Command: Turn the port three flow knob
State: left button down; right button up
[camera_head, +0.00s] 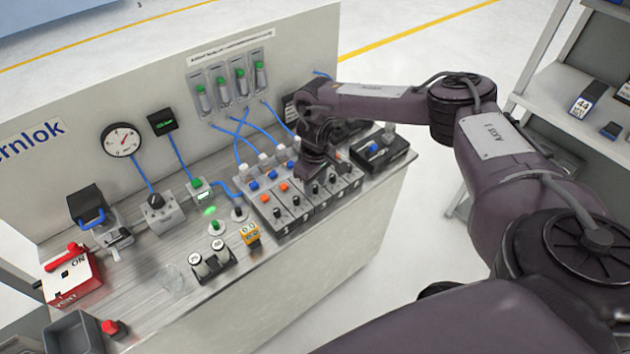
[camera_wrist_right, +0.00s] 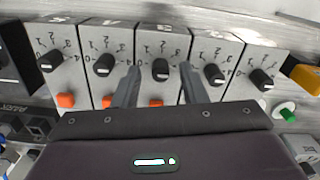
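A manifold of side-by-side grey port blocks (camera_head: 277,228) sits on the bench, each with a black flow knob and a printed dial. The right wrist view shows several knobs in a row; the middle one (camera_wrist_right: 160,70) is the port three knob by its place in the row, its label being hard to read. My right gripper (camera_wrist_right: 159,74) is open, with its fingers on either side of this middle knob and visible gaps between. In the head view, my right gripper (camera_head: 314,178) points down over the manifold and partly hides it. My left gripper is out of view.
Neighbouring knobs (camera_wrist_right: 103,65) and (camera_wrist_right: 214,74) stand close outside the fingers. Orange and blue buttons, blue tubes, a pressure gauge (camera_head: 121,139) and flow meters (camera_head: 240,78) are behind or beside the manifold. A yellow tag (camera_head: 251,233) and a black box (camera_head: 385,152) flank it.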

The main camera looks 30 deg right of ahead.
jog(key=c, duration=0.4)
grip_shut()
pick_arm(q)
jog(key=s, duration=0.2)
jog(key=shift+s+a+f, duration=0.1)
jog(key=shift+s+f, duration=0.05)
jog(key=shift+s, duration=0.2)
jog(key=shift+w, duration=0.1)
